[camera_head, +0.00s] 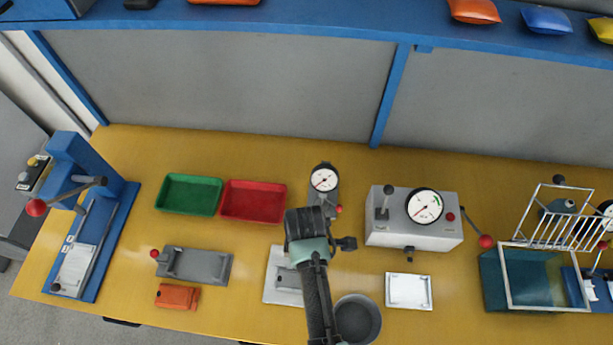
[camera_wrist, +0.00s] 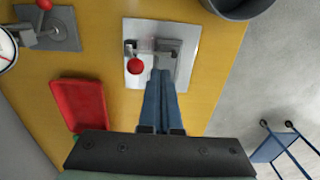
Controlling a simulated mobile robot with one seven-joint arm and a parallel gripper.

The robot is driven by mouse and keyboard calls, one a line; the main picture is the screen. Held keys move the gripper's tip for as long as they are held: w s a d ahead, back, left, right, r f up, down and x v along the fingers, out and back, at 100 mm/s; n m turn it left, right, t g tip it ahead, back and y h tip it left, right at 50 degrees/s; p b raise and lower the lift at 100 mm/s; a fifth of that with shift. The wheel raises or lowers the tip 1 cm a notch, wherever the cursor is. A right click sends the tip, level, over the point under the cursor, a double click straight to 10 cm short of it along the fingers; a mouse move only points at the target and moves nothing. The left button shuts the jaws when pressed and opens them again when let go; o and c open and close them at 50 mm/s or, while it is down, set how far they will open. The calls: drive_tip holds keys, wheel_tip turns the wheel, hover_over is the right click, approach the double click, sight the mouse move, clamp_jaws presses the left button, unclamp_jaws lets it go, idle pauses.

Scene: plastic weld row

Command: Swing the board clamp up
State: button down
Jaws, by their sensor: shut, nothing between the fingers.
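The board clamp (camera_wrist: 171,47) is a grey bracket with a red ball knob (camera_wrist: 135,66), fixed on a pale metal plate (camera_wrist: 131,105). In the head view, the plate (camera_head: 272,290) lies at the front middle of the bench, with my arm hiding much of the clamp. My gripper (camera_wrist: 161,72) is shut and empty. Its blue fingers reach over the plate, with the tips close to the clamp and just right of the red knob in the wrist view. I cannot tell whether they touch it. The fingers hide part of the clamp.
A red tray (camera_head: 253,201) and green tray (camera_head: 190,194) stand behind to the left. A dial gauge (camera_head: 324,180) stands behind the plate. A grey pot (camera_head: 358,320) is close on the right. A grey fixture (camera_head: 195,265) and orange block (camera_head: 177,296) lie left.

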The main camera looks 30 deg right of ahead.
drive_tip(key=shift+f+b, duration=1.2)
drive_tip(key=shift+f, duration=0.7)
drive_tip(key=shift+w, duration=0.1)
drive_tip(key=shift+w+d+r, duration=0.3)
drive_tip(key=shift+w+d, duration=0.15)
drive_tip(key=shift+w, duration=0.15)
